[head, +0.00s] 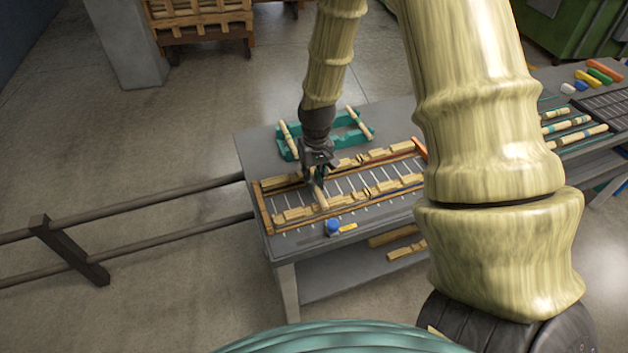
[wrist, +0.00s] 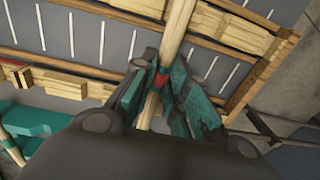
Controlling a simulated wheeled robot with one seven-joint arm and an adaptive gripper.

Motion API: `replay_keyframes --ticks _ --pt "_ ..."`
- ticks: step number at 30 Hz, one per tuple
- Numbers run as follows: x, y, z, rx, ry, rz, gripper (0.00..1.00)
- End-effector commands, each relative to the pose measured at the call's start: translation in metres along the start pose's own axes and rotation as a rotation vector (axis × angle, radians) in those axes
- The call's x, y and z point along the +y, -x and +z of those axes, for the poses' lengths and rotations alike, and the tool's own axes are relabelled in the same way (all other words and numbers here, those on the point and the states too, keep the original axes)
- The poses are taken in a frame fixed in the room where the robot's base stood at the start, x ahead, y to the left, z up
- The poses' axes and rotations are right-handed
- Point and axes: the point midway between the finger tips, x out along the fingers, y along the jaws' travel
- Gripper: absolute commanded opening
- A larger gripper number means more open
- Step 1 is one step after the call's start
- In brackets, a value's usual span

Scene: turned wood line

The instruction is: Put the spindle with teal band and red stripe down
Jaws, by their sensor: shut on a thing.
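My gripper (head: 318,170) is over the left part of the slotted wooden rack (head: 265,212) on the grey table. It is shut on a pale wooden spindle (head: 320,196). In the wrist view the spindle (wrist: 177,32) runs between the teal finger pads of my gripper (wrist: 160,88), and a red stripe shows at the grip. Its teal band cannot be told from the pads. The spindle lies across the line of the rack's wooden blocks, close to the rack's end. I cannot tell whether it touches the rack. Its near part is hidden by my gripper.
A teal cradle (head: 346,121) behind the rack carries spindles at its left (head: 288,138) and right (head: 358,122). A blue knob (head: 332,227) and yellow label (head: 348,227) are at the table's front. A right-hand table has banded spindles (head: 567,123) and coloured pieces (head: 599,75).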

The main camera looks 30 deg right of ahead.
Motion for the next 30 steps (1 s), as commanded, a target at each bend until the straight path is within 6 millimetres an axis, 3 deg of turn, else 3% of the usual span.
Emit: replay_keyframes --ticks 6,20,21,24,30 --pt "0.001 -0.014 0.0 0.0 -0.001 0.0 0.0" --pt "0.001 -0.02 0.0 0.001 0.0 0.0 0.0" --pt "0.001 -0.02 0.0 0.001 0.0 0.0 0.21" --pt "0.001 -0.02 0.0 0.001 0.0 0.0 0.37" --pt "0.001 -0.02 0.0 0.001 -0.001 0.0 0.37"
